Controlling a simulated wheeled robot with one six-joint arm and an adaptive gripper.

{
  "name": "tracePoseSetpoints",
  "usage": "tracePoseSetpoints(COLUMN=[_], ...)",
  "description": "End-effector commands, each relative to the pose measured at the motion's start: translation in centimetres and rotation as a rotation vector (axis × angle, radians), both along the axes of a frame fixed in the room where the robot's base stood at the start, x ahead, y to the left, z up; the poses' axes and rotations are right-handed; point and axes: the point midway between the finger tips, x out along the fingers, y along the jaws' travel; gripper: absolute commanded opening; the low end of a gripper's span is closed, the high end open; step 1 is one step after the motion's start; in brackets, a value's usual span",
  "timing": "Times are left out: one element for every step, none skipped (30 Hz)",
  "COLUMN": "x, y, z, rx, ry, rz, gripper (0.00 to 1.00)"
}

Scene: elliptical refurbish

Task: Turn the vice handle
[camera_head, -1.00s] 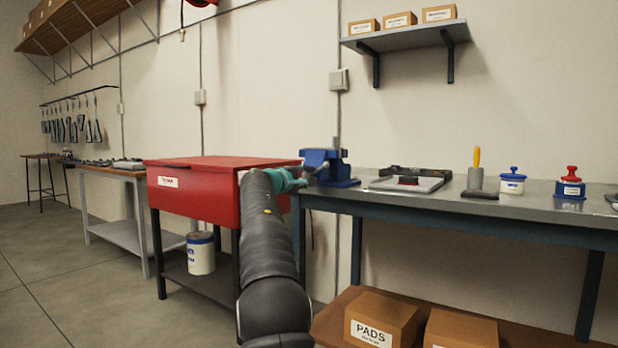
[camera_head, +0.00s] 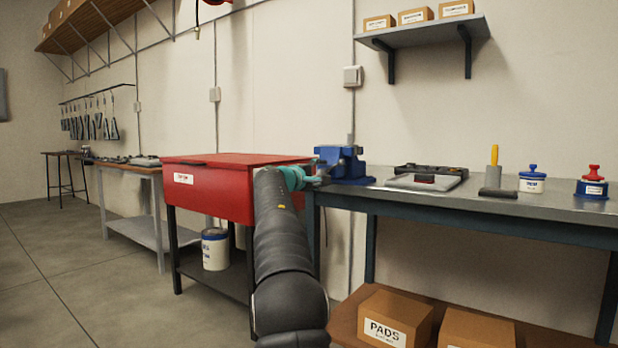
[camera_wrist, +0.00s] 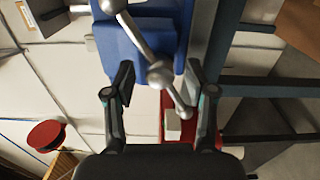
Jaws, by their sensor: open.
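The blue vice (camera_head: 341,164) stands at the left end of the grey workbench. It also shows in the wrist view (camera_wrist: 139,45), filling the upper middle. Its metal handle (camera_wrist: 137,38) is a bar with ball ends, running slantwise through a round hub (camera_wrist: 160,74). My gripper (camera_wrist: 154,84) is open, its two dark fingers spread on either side of the hub and lower handle end. I cannot tell whether either finger touches the handle. In the head view my arm reaches to the vice's left side, and the gripper there is small and partly hidden by the arm.
A red cabinet (camera_head: 225,190) stands left of the workbench (camera_head: 460,199), close to my arm. On the bench right of the vice are a grey device (camera_head: 427,180), a yellow-handled tool (camera_head: 494,165) and two small jars. Boxes sit on the lower shelf (camera_head: 345,318). The floor at left is clear.

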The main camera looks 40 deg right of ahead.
Motion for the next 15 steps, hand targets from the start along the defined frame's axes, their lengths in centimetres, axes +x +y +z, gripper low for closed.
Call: tracePoseSetpoints(x=[-0.1,-0.2,-0.3,-0.4,-0.5,-0.6,-0.6,-0.7,-0.9,-1.1,-1.1,-1.2,-1.4,-1.5,-1.6], y=[0.7,1.0,1.5,1.9,2.3,3.1,3.6,4.1,4.8,5.3,5.9,6.6,7.1,7.7,8.3], z=[0.1,0.1,0.1,0.1,0.1,0.2,0.1,0.2,0.1,0.1,0.2,0.1,0.1,0.1,0.1], rx=[0.0,0.0,0.0,0.0,-0.001,-0.001,0.0,-0.001,-0.001,-0.001,-0.001,-0.001,-0.001,-0.002,-0.001], ry=[0.0,0.0,0.002,0.0,0.001,0.001,0.001,0.001,0.001,0.001,0.001,0.0,0.001,0.001,0.0], rz=[0.002,0.001,0.001,0.001,0.001,0.002,0.002,0.001,0.0,0.0,0.0,0.0,-0.001,-0.001,-0.001], gripper=[0.55,0.55,0.55,0.55,0.55,0.55,0.55,0.55,0.55,0.55,0.55,0.55,0.55,0.55,0.55])
